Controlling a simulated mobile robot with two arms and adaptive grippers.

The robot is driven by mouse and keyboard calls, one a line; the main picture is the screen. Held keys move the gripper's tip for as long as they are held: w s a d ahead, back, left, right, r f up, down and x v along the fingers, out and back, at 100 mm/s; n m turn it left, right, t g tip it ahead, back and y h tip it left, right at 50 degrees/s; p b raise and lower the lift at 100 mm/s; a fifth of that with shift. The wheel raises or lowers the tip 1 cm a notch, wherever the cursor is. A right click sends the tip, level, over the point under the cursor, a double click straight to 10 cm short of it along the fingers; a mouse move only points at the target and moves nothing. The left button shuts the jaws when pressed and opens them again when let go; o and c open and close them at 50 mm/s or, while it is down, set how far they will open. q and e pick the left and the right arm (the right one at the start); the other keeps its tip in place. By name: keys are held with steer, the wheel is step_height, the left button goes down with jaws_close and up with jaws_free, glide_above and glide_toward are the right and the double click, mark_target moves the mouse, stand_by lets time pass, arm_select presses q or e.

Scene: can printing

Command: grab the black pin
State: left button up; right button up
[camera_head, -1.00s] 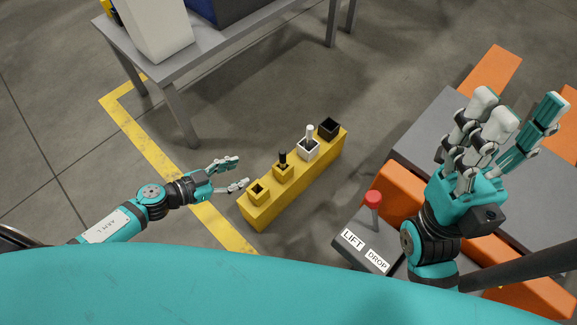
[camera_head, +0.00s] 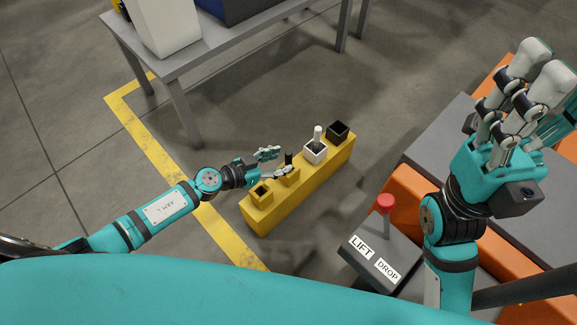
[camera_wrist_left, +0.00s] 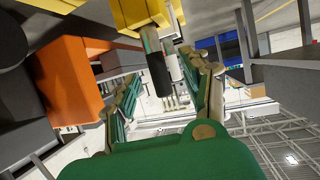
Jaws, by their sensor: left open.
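A lift/drop lever with a red knob (camera_head: 385,201) stands to the right. A grey table (camera_head: 170,62) is behind.

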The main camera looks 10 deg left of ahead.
mark_target(288, 159)
arm_select(q)
steer(key=b+x, duration=0.1)
steer(key=x, duration=0.2)
steer(key=shift+w+d+f, duration=0.2)
steer(key=shift+d+f, duration=0.1)
jaws_close()
steer(key=shift+r, duration=0.1)
